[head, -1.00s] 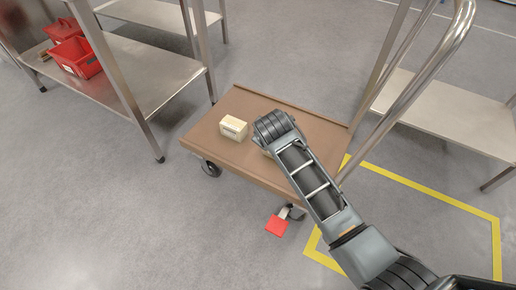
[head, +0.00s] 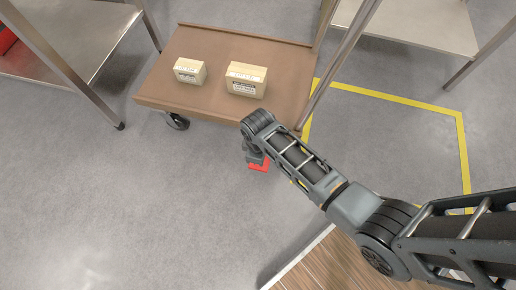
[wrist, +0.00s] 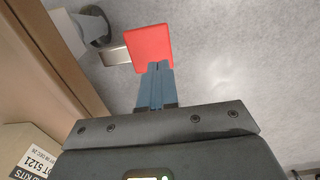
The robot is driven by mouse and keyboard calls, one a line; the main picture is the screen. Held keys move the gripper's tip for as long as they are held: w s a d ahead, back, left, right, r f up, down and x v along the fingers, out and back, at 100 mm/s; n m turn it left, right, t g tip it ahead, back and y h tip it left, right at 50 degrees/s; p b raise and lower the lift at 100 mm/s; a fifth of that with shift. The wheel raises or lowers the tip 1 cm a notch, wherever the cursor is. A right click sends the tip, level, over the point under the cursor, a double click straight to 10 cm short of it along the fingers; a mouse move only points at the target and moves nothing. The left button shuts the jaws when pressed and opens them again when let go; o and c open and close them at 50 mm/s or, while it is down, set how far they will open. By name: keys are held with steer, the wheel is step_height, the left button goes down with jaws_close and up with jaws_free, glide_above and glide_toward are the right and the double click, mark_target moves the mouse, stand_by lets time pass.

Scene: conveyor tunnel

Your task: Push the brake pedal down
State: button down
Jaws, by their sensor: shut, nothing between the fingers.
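The red brake pedal (head: 260,167) sits low at the near edge of the brown cart (head: 160,85), just above the floor. In the head view my arm covers part of it. In the wrist view the pedal (wrist: 149,42) is a red plate on a short metal arm beside a caster. My gripper (wrist: 158,66) is shut and empty, its fingertips overlapping the pedal's near edge in that view. I cannot tell whether they touch it. In the head view my gripper (head: 254,158) is mostly hidden by my wrist, right over the pedal.
Two cardboard boxes, a smaller one (head: 190,71) and a larger one (head: 246,80), stand on the cart. A metal shelf (head: 75,45) is at the left. Yellow floor tape (head: 462,145) is at the right. The floor left of the pedal is clear.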

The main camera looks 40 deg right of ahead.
mark_target(257, 169)
step_height(257, 169, down, 5)
steer(key=shift+r+b, duration=0.1)
steer(key=shift+b, duration=0.95)
steer(key=shift+s+a+f, duration=0.1)
steer(key=shift+f, duration=0.3)
steer(key=shift+s+a+f+t+h+b, duration=0.1)
steer(key=shift+a+f+t+h+b, duration=0.1)
steer(key=shift+f+t+h, duration=0.3)
steer(key=shift+s+a+f+t+h+b, duration=0.15)
steer(key=shift+f+t+h, duration=0.15)
steer(key=shift+f+h, duration=0.35)
steer(key=shift+w+d+f, duration=0.1)
steer(key=shift+f, duration=0.6)
steer(key=shift+r+p, duration=0.5)
steer(key=shift+r, duration=0.1)
steer(key=s+a+p+v, duration=0.1)
steer(key=p+v, duration=0.6)
steer(key=v, duration=0.6)
steer(key=shift+a+f, duration=0.25)
steer(key=shift+f, duration=0.05)
